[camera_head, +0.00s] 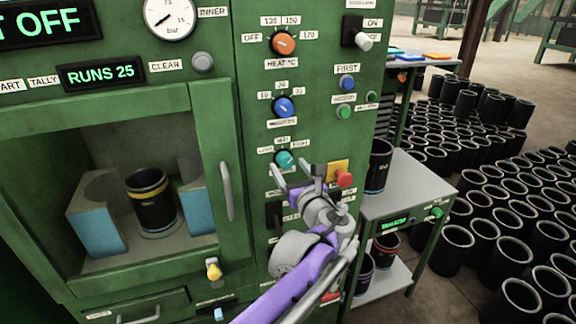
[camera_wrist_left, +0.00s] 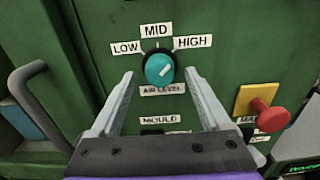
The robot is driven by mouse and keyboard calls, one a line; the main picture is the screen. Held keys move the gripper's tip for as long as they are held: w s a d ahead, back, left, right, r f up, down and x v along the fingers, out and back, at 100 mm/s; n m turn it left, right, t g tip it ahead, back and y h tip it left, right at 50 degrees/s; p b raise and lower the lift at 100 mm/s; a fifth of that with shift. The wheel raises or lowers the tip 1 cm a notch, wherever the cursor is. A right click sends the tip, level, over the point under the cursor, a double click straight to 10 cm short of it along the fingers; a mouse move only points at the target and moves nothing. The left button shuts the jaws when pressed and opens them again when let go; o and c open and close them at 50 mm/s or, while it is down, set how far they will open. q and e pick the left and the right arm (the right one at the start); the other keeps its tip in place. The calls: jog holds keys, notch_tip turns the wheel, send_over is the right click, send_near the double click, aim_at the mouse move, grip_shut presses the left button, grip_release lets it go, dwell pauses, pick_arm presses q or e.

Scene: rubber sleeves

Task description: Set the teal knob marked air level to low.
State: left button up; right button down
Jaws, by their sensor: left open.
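The teal knob (camera_head: 285,160) sits on the green machine panel. In the left wrist view the same knob (camera_wrist_left: 160,70) has LOW, MID and HIGH labels above it and an AIR LEVEL label (camera_wrist_left: 162,90) below. Its white pointer mark slants up and to the right, toward the HIGH label (camera_wrist_left: 194,41). My left gripper (camera_head: 297,172) is open in front of the panel, just below the knob in the head view. In the left wrist view its fingers (camera_wrist_left: 160,76) stand apart on either side of the knob, with visible gaps. My right gripper is not in view.
A red push button (camera_head: 344,178) on a yellow plate sits right of the knob. A blue knob (camera_head: 284,107) and an orange knob (camera_head: 284,43) are above. A door handle (camera_head: 226,191) stands out at left. A grey side table (camera_head: 413,181) stands at right.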

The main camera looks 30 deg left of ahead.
pick_arm(q)
jog(key=shift+x, duration=0.85)
grip_shut()
